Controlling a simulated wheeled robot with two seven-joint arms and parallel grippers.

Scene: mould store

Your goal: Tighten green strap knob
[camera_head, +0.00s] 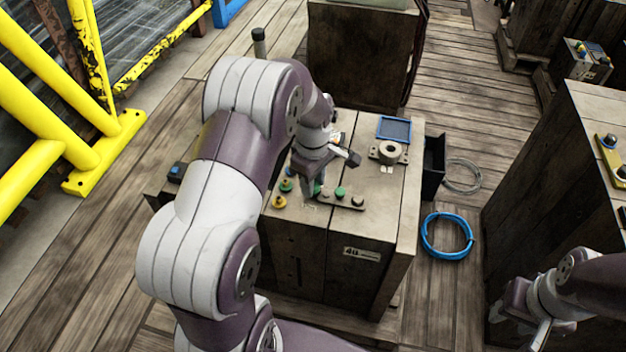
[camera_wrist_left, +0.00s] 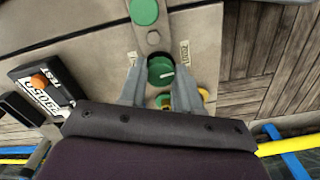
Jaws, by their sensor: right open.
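A wooden mould block (camera_head: 365,225) stands in the middle of the head view. My left gripper (camera_head: 312,190) points down over the strap's left part. In the left wrist view, a green knob with a white mark (camera_wrist_left: 160,70) sits between its fingertips; I cannot tell whether they touch it. Another green knob (camera_wrist_left: 144,12) is farther along the strap (camera_wrist_left: 153,38). My right gripper (camera_head: 522,325) is open, empty and away at the lower right.
Green (camera_head: 286,185) and yellow (camera_head: 279,202) knobs stand near the block's left edge. A ring fitting (camera_head: 390,151) and blue tray (camera_head: 394,129) are at its back right. A blue hose coil (camera_head: 447,235) lies on the floor. A yellow rail (camera_head: 100,165) stands left.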

